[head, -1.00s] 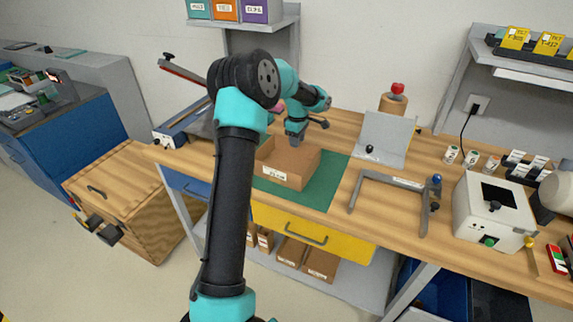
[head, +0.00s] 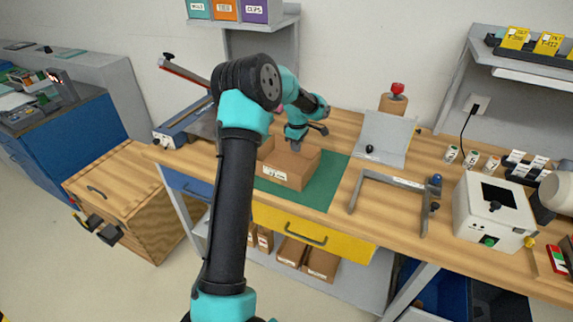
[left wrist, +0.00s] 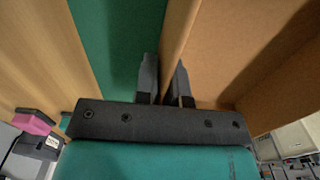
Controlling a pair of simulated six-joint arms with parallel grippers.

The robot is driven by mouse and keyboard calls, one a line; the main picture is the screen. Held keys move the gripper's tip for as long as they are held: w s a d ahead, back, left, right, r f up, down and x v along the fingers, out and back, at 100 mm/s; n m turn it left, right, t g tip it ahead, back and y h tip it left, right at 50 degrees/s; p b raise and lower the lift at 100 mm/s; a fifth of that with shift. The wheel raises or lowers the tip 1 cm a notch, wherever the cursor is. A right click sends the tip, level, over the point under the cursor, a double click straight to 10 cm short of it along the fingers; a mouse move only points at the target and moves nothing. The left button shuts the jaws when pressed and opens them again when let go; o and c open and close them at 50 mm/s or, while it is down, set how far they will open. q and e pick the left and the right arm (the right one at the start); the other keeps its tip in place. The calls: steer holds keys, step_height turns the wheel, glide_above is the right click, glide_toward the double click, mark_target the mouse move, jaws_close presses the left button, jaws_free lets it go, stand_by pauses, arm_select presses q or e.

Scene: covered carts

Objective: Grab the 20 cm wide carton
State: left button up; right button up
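A brown carton (head: 291,168) with a white label sits on the green mat (head: 325,187) on the workbench. The label is too small to read. My left gripper (head: 295,145) points down at the carton's far edge in the head view, where its fingertips are hard to make out. In the left wrist view, the two dark fingers (left wrist: 166,75) stand slightly apart. A thin cardboard edge of the carton (left wrist: 225,45) runs between them, with the green mat (left wrist: 115,40) beside the left finger. Whether they press on the cardboard is unclear. My right gripper is out of view.
More brown cardboard (head: 265,147) shows behind the carton, partly hidden by my arm. A grey U-shaped frame (head: 392,181) and a white box device (head: 494,212) stand to the right. A tilted grey plate (head: 385,137) stands behind. Bare wood lies right of the mat.

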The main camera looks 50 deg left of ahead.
arm_select(q)
jaws_close()
steer(key=shift+r, duration=0.15)
steer(key=shift+r, duration=1.4)
steer(key=shift+s+d+r, duration=0.1)
steer(key=shift+r, duration=0.25)
steer(key=s+d, duration=0.3)
steer(key=s+d+r, duration=0.1)
steer(key=s+d, duration=0.7)
steer(key=shift+s+r, duration=0.1)
steer(key=shift+r, duration=0.05)
steer(key=shift+d, duration=0.1)
